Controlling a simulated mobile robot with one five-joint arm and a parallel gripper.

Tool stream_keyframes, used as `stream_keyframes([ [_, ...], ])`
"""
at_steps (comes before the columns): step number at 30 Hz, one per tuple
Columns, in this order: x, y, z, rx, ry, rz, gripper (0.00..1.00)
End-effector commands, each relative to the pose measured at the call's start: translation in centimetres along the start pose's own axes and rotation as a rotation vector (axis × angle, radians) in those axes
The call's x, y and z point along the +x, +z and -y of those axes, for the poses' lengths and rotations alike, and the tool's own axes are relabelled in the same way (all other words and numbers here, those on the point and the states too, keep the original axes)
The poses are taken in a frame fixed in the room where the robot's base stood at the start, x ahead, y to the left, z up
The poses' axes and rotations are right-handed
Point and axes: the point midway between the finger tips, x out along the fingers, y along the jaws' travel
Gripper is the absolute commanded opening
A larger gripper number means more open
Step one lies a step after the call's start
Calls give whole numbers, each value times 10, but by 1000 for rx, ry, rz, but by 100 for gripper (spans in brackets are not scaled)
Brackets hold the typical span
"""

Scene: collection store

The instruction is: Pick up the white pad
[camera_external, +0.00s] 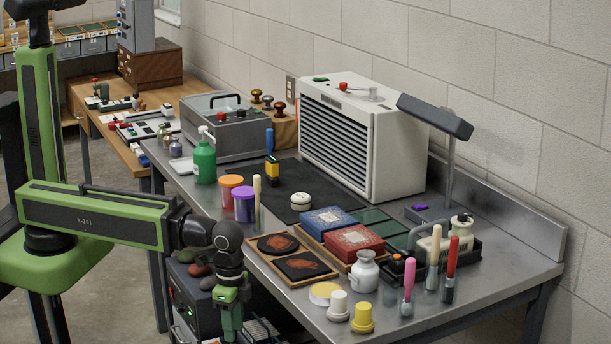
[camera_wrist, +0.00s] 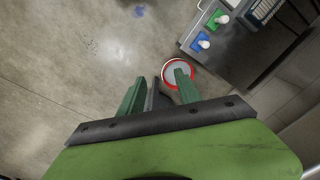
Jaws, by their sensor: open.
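Several pale things on the steel bench could be the white pad, and I cannot tell which. A round white piece (camera_external: 300,201) with dark marks on top lies on the black mat. A flat, pale yellow-and-white disc (camera_external: 323,293) lies near the front edge. A small white dish (camera_external: 183,167) sits at the back left. My gripper (camera_external: 231,322) points down in front of the bench, apart from all of these. In the wrist view my gripper (camera_wrist: 160,90) is open, with nothing between its green fingers. None of the three pale things can be made out there.
The wooden tray (camera_external: 291,258) with two dark plates is close to my arm. Jars, brushes and a lamp (camera_external: 435,117) crowd the right side. A large white louvred unit (camera_external: 350,135) stands behind. In the wrist view a red-rimmed round thing (camera_wrist: 167,84) is beside the fingers, over concrete floor.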

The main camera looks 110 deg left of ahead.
Motion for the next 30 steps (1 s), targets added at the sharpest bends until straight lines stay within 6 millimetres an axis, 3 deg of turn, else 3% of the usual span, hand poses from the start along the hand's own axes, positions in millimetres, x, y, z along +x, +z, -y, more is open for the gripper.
stream_keyframes([
  [4,0,0,0,0,0,0,55],
  [11,0,0,0,0,0,0,55],
  [14,-13,0,0,0,0,-1,55],
  [17,-52,-3,0,0,0,-7,55],
  [24,-176,-12,-1,2,0,-31,55],
  [30,-250,-24,-2,36,-1,-48,55],
])
